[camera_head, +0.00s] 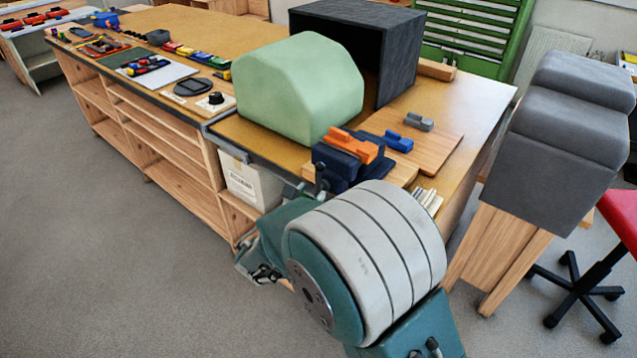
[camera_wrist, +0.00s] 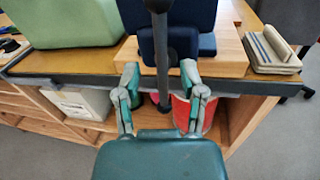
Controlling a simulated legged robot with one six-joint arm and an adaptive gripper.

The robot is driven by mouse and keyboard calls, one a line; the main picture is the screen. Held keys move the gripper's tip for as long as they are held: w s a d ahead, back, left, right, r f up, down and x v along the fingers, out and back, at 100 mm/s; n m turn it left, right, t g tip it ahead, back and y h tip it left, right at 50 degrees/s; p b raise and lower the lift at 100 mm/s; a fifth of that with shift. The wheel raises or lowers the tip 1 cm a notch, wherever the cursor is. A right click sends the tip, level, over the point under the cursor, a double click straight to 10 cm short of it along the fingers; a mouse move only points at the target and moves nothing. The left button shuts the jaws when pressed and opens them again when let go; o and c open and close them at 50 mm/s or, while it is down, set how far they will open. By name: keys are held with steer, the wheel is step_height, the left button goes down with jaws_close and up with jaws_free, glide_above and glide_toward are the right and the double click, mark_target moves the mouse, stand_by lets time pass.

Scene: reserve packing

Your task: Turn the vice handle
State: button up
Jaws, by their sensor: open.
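The vice (camera_head: 338,168) is dark blue and stands at the near edge of the workbench, with an orange piece (camera_head: 352,146) at its top. Its dark blue body also shows at the top of the wrist view (camera_wrist: 200,44). The vice handle (camera_wrist: 162,60) is a dark upright bar with a thicker hub and a rounded lower end. It also shows in the head view (camera_head: 321,178). My gripper (camera_wrist: 161,83) is open, with one finger on each side of the handle's lower part. Gaps show between fingers and bar. My arm hides part of the head view.
A pale green rounded block (camera_head: 300,88) stands left of the vice, a dark box (camera_head: 365,40) behind. Blue (camera_head: 399,142) and grey (camera_head: 419,121) pieces lie on a wooden board. A white bin (camera_head: 248,182) and a red container (camera_wrist: 181,112) sit below the bench top.

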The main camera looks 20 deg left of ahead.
mark_target(317, 185)
steer(key=w, duration=0.2)
steer(key=w+d, duration=0.1)
steer(key=w, duration=0.1)
jaws_close()
